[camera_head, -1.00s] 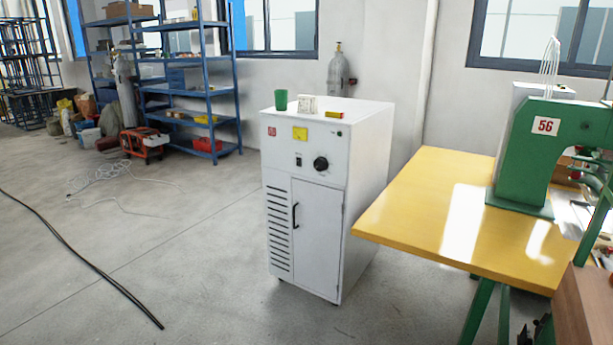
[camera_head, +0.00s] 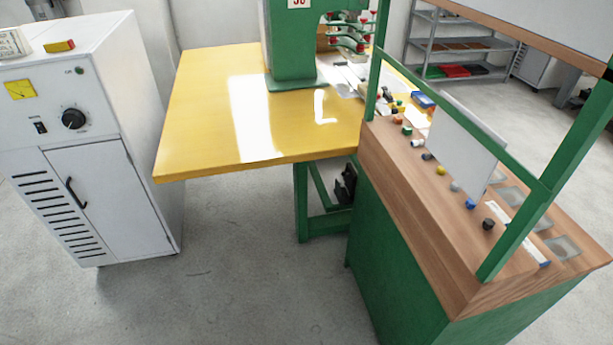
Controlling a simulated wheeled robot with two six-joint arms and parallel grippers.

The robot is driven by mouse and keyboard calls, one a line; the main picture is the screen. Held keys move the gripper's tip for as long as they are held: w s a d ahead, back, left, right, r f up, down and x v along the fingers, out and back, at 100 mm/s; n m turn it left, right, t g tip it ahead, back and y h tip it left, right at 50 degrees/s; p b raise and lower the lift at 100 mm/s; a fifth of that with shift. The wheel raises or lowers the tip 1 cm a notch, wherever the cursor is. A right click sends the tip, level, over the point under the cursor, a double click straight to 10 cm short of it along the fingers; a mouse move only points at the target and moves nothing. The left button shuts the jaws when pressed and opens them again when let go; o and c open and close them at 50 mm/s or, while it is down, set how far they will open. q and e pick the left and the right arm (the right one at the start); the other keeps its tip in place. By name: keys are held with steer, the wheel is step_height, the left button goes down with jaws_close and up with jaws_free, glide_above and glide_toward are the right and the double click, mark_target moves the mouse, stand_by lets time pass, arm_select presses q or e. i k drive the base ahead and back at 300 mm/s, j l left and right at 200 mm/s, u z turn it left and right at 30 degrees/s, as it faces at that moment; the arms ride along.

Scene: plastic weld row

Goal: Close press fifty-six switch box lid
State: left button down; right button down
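The green press (camera_head: 292,45) stands on the yellow table, and the lower part of its number sign shows at the top edge. I cannot clearly make out a switch box or its lid. A small dark object (camera_head: 345,184) sits under the table by a green leg; it is too small to tell what it is. A pale flat panel (camera_head: 462,148) stands tilted on the wooden-topped console among coloured knobs; I cannot tell if it is a lid. Neither of my grippers is in view.
The yellow table (camera_head: 205,120) juts out in the middle. A white cabinet (camera_head: 105,160) stands at left. The green console (camera_head: 400,255) with its green frame blocks the right. Grey floor (camera_head: 230,270) is free between cabinet and console. Grey shelves (camera_head: 460,45) stand at the back right.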

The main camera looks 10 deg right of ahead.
mark_target(350, 175)
steer(key=i+j+z, duration=0.25)
steer(key=z, duration=0.15)
steer(key=i+j+z, duration=0.15)
steer(key=j+z, duration=0.4)
steer(key=z, duration=0.25)
steer(key=j+z, duration=0.2)
steer(key=z, duration=0.25)
steer(key=j+z, duration=0.2)
steer(key=z, duration=0.2)
